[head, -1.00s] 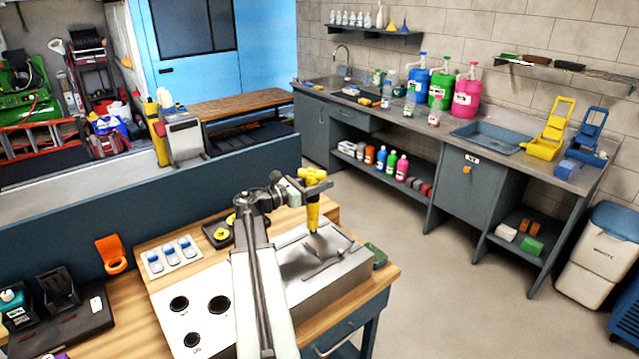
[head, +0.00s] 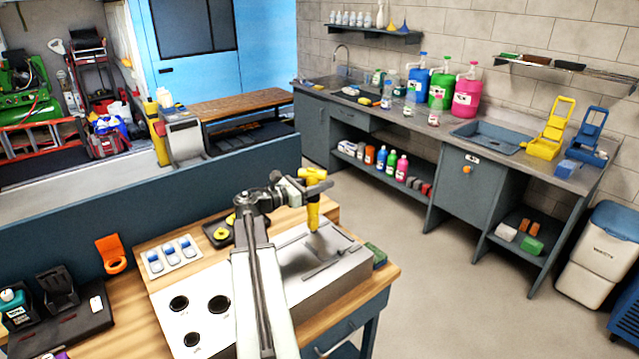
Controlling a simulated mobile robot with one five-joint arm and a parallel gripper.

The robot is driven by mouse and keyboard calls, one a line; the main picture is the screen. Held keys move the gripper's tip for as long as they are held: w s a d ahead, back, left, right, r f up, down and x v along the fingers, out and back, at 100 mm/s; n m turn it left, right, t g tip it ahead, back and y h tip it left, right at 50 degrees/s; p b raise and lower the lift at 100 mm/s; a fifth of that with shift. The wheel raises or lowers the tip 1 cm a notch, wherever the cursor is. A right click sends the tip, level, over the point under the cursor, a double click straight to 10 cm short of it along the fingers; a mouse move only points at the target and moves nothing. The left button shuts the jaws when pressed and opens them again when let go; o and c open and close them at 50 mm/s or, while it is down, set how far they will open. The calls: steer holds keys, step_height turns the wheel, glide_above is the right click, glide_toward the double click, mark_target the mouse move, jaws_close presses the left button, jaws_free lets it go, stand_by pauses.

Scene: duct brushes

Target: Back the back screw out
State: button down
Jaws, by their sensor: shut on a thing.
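My gripper (head: 303,186) is shut on a yellow T-shaped driver (head: 313,212), at its upper part. The driver stands nearly upright over a grey metal box (head: 330,283) on the wooden bench. Its lower end is over the box's top, close to a recessed or plate-like area with thin dark bars. A blurred pale shape lies just below the yellow part. I cannot tell whether the tip touches a screw. The back screw is too small or hidden to make out.
A pale panel (head: 190,300) with round black holes adjoins the box. A tray of blue-and-white pieces (head: 173,257) and a dark tray with yellow pieces (head: 219,233) lie behind. A green block (head: 376,256) sits beside the box's right end. Open floor lies right of the bench.

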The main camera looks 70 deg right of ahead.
steer(key=shift+f+b, duration=0.35)
